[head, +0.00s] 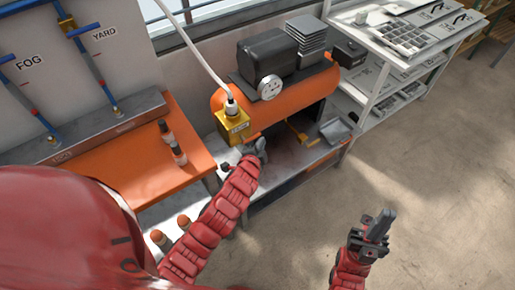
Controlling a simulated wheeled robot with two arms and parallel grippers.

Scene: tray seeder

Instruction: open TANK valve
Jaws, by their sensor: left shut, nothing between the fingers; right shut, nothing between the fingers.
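An orange compressor tank (305,105) stands on a low metal bench against the wall. A yellow block (233,124) with a small label, too small to read, sits at the tank's left end with a pale hose rising from it. A yellow lever-like part (297,131) shows below the tank. I cannot tell which of these is the TANK valve. My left gripper (258,149) is shut and empty, just below and right of the yellow block; I cannot tell if it touches anything. My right gripper (384,222) is shut and empty above the open floor at the right.
A round gauge (269,87) faces out from the tank. Blue pipes marked FOG (28,100) and YARD (92,70) run on the wall at left, above an orange-topped bench (130,175). White shelving (375,85) with trays stands at upper right. The floor at right is clear.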

